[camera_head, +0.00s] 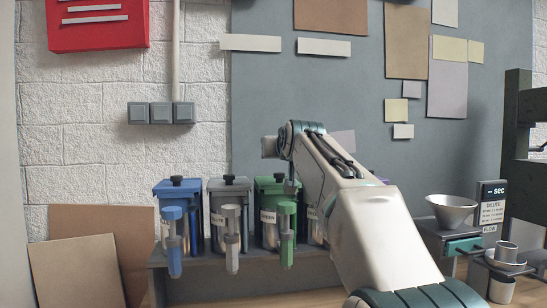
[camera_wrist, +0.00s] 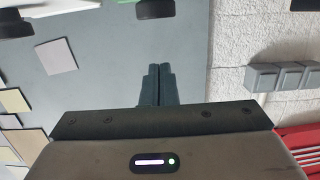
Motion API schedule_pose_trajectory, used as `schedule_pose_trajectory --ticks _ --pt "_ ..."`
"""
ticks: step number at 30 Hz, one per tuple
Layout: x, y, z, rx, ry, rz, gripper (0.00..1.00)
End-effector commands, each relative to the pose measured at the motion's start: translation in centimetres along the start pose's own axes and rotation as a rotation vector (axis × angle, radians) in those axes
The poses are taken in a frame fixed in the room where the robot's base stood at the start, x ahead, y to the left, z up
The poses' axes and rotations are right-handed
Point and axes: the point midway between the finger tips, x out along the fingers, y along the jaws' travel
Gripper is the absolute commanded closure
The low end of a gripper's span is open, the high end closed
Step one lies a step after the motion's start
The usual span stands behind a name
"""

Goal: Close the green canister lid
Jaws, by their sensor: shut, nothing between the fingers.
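The green canister (camera_head: 269,207) stands on the low shelf, third from the left, with a label on its front. Its green lid (camera_head: 268,184) with a dark knob on top shows at its upper end. I cannot tell from this view whether the lid is fully seated. My gripper (camera_wrist: 157,72) is shut and empty in the wrist view, with the grey board behind it. In the head view my wrist is above the green canister, and my fingers cannot be made out.
A blue canister (camera_head: 178,190) and a grey canister (camera_head: 230,188) stand to the left. Another canister (camera_head: 315,226) is mostly hidden behind my arm. Dispensing tubes, including a green one (camera_head: 287,235), hang in front. A funnel bowl (camera_head: 452,211) is at right.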

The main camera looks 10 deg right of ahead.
Motion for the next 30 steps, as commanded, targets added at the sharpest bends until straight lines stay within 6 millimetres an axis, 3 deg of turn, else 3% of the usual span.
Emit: schedule_pose_trajectory --ticks 1,14,30 --pt "-0.1 0.0 1.2 0.0 0.024 0.0 1.0" --pt "-1.5 0.1 3.4 0.002 0.247 0.001 1.0" --pt "-2.4 0.0 5.5 0.001 0.246 -0.001 1.0"
